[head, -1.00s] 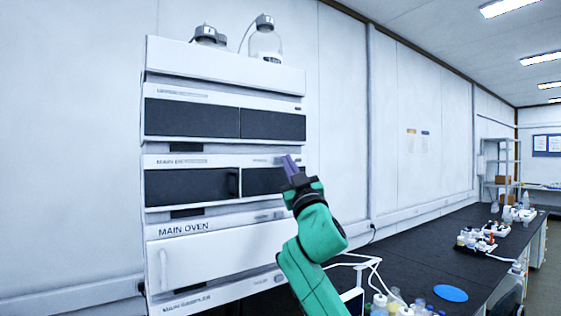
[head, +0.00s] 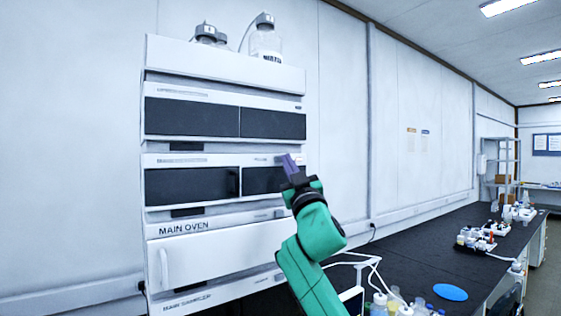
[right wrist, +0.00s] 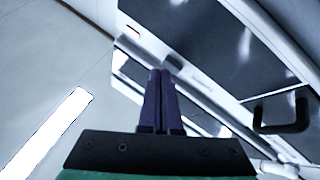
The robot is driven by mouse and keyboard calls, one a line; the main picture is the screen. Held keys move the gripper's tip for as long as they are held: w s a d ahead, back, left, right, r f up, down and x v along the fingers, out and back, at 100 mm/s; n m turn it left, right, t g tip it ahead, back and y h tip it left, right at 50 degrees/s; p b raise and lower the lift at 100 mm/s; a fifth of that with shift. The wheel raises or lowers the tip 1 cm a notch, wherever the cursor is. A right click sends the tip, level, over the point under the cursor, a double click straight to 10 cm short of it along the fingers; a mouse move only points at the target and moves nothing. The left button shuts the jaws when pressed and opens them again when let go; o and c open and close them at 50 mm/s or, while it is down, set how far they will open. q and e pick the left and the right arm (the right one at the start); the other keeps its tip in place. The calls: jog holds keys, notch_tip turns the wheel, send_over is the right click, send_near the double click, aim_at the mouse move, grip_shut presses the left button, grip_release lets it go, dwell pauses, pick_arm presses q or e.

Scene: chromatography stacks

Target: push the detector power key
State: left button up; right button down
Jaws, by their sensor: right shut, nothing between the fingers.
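A white instrument stack stands against the wall in the head view. The module with dark panels just above the one marked MAIN OVEN has a label (head: 180,161) too small to read surely; I cannot tell whether it is the detector. My right gripper (head: 290,163) has its purple fingers shut and empty at the right end of this module's upper strip. In the right wrist view the shut fingers (right wrist: 160,85) point toward the white module face. The detector power key cannot be made out clearly; whether the fingertips touch the face cannot be told. My left gripper is not in view.
The MAIN OVEN module (head: 215,253) with its handle sits below. Bottles (head: 265,42) stand on top of the stack. To the right, a dark bench (head: 410,245) carries bottles, a blue disc (head: 450,292) and white tubing (head: 365,262).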

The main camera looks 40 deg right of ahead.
jog(key=shift+s+a, duration=0.1)
jog(key=shift+s, duration=0.6)
jog(key=s+b, duration=0.1)
jog(key=s, duration=0.3)
jog(key=s+b, duration=0.1)
jog(key=s, duration=0.1)
jog(key=shift+a+b, duration=0.3)
jog(key=shift+a, duration=0.05)
jog(key=shift+f, duration=0.1)
